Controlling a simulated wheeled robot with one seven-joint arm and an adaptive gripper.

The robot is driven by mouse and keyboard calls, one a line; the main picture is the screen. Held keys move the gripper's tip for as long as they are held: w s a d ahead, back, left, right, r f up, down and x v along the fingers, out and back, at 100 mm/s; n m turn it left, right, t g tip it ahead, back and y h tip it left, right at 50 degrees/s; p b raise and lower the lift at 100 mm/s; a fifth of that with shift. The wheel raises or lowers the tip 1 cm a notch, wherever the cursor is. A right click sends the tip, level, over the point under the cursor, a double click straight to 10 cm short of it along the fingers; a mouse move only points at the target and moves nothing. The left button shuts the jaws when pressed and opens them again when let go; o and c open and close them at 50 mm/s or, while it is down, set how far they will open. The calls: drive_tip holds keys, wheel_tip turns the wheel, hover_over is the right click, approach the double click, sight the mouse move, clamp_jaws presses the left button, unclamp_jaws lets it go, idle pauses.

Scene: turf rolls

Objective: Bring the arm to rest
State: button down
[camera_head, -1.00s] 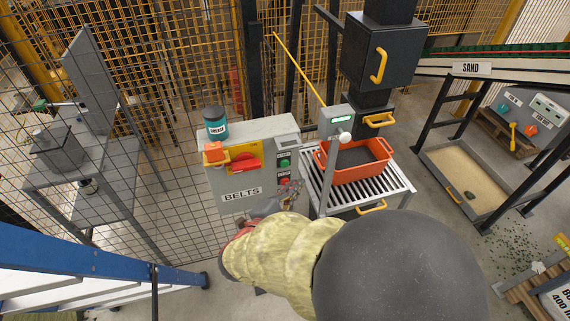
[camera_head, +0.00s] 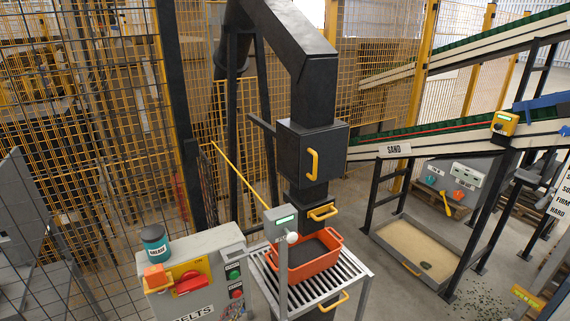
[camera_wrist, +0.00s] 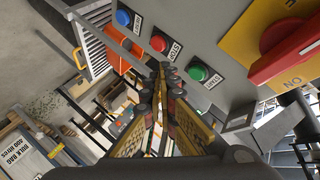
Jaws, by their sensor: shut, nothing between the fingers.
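My gripper (camera_wrist: 168,85) shows in the wrist view with its two dark, yellow-marked fingers drawn together and nothing between them. It points toward the belts control box (camera_head: 205,260), close to the row of blue (camera_wrist: 124,18), red (camera_wrist: 158,43) and green (camera_wrist: 198,72) buttons. I cannot tell from this view whether the tips touch the box.
The box carries a red rotary switch (camera_head: 192,284) and a grease can (camera_head: 155,244). An orange tub (camera_head: 306,258) sits on the roller stand (camera_head: 354,272) to its right, below a black chute (camera_head: 312,160). A sand tray (camera_head: 415,242) lies further right. Mesh fencing stands behind.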

drive_tip(key=s+a+f+n+g+y, duration=0.5)
drive_tip(key=s+a+n+g+y, duration=0.25)
drive_tip(key=s+a+n, duration=0.35)
drive_tip(key=s+d+r+h, duration=0.2)
drive_tip(key=d+r, duration=0.4)
drive_tip(key=d, duration=0.9)
drive_tip(key=s+d+r+h, duration=0.2)
drive_tip(key=d+r, duration=0.5)
drive_tip(key=d, duration=0.7)
drive_tip(key=s+d+r+h, duration=0.2)
drive_tip(key=d+r, duration=0.5)
drive_tip(key=d, duration=0.8)
drive_tip(key=shift+s+d+n+g, duration=0.3)
drive_tip(key=shift+s+n+g, duration=0.1)
drive_tip(key=shift+s, duration=0.5)
drive_tip(key=shift+r, duration=0.1)
